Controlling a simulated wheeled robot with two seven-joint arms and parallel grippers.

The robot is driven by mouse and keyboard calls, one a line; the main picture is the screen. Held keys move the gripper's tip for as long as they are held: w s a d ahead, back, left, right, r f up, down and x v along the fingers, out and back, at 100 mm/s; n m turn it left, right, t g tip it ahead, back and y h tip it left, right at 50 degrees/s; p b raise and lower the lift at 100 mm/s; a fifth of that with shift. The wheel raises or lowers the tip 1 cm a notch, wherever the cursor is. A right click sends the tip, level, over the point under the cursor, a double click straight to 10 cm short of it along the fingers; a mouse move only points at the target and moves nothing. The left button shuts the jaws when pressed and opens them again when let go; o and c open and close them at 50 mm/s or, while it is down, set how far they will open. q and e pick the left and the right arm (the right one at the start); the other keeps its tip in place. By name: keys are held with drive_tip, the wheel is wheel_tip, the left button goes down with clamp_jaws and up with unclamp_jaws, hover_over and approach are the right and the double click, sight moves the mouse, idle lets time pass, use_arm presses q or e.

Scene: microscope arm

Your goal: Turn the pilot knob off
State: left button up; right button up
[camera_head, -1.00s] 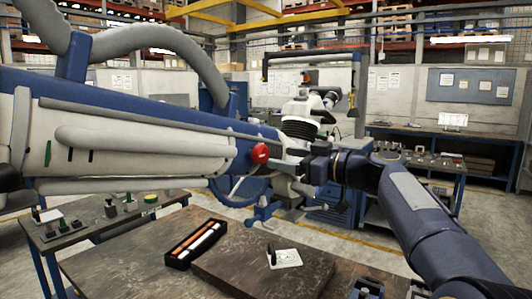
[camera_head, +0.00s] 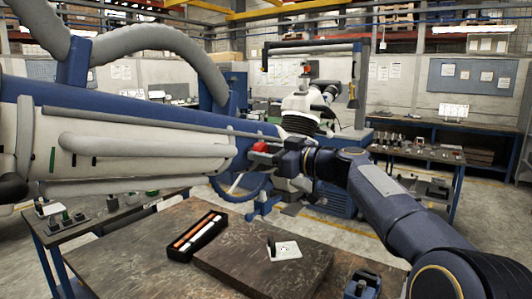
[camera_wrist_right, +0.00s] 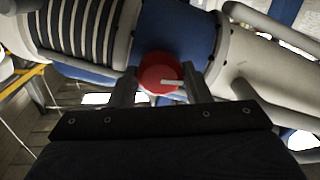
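The red pilot knob (camera_head: 259,146) sits on the blue band of a large white and blue microscope arm (camera_head: 140,140). In the right wrist view the knob (camera_wrist_right: 158,73) is round, with a white pointer mark that points to the right. My right gripper (camera_head: 268,153) is at the knob and partly covers it. In the right wrist view the two fingers of the right gripper (camera_wrist_right: 160,80) are spread, one on each side of the knob. I cannot tell whether they touch it. My left gripper is not in view.
A worktable stands below, with a black tray (camera_head: 180,256) of rods and a brown slab (camera_head: 230,268) carrying a small white plate (camera_head: 288,251). A side table (camera_head: 60,250) with small parts is at the left. A white microscope head (camera_head: 300,103) stands behind.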

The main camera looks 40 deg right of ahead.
drive_tip(key=shift+c, duration=0.8)
drive_tip(key=m+b, duration=0.3)
drive_tip(key=m, duration=1.4)
drive_tip(key=shift+d+p, duration=0.15)
drive_tip(key=shift+p, duration=0.15)
drive_tip(key=shift+m, duration=0.3)
drive_tip(key=o, duration=1)
